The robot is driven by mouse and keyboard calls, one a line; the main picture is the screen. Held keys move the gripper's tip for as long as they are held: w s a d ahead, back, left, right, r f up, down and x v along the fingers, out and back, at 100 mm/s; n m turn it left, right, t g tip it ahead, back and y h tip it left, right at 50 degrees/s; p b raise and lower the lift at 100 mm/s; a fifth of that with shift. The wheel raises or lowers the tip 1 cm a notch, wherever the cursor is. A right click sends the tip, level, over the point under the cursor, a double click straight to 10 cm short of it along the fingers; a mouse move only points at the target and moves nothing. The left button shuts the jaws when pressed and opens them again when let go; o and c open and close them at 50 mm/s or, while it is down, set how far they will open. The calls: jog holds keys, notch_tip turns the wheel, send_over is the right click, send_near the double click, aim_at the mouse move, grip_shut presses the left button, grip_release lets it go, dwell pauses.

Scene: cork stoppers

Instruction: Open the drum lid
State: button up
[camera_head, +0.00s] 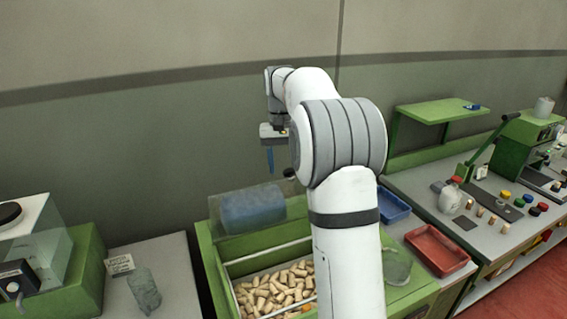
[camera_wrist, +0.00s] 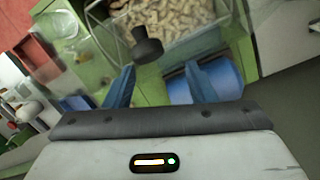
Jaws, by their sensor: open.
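The blue drum (camera_head: 253,208) lies on its side at the back of the green machine, behind a clear panel; in the wrist view part of it (camera_wrist: 222,76) shows beyond the right finger. A black knob (camera_wrist: 147,45) stands near the fingertips in the wrist view; in the head view a small dark knob (camera_head: 289,173) shows beside my arm. I cannot tell for sure which clear part is the lid. My gripper (camera_head: 270,160) is above the drum, fingers pointing down. In the wrist view its blue fingers (camera_wrist: 160,82) are apart with nothing between them.
The machine's green bin (camera_head: 215,262) holds many corks in front of the drum. A blue tray (camera_head: 394,206) and a red tray (camera_head: 437,250) lie on the right bench. My arm hides the machine's middle.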

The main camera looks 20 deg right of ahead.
jog(key=shift+r, duration=0.1)
notch_tip(320, 180, up, 8)
jog(key=w, duration=0.1)
jog(key=shift+f, duration=0.2)
jog(key=shift+c, duration=0.5)
